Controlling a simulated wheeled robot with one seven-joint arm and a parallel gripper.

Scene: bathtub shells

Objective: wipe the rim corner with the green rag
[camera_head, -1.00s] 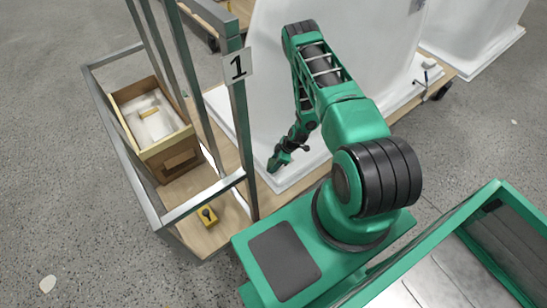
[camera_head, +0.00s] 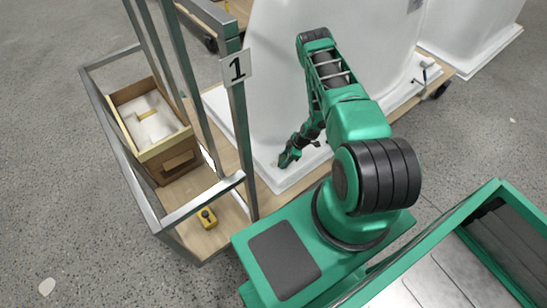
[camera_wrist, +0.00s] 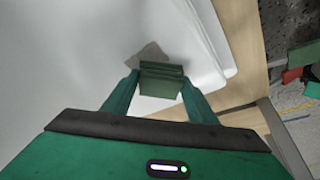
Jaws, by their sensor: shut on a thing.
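My gripper (camera_wrist: 160,78) is shut on the green rag (camera_wrist: 161,88), a folded, block-like piece between the two fingertips in the wrist view. In the head view my gripper (camera_head: 286,161) is low over the white rim (camera_head: 284,182) at the foot of the bathtub shell (camera_head: 276,90). The rim corner (camera_wrist: 228,68) shows to the right of the rag in the wrist view. A grey patch (camera_wrist: 148,52) lies on the white surface just beyond the rag, partly hidden by it. I cannot tell whether the rag touches the rim.
A metal frame with a "1" sign (camera_head: 236,68) stands left of my arm. Another white shell (camera_head: 480,30) stands at the upper right. Grey floor is open at far left.

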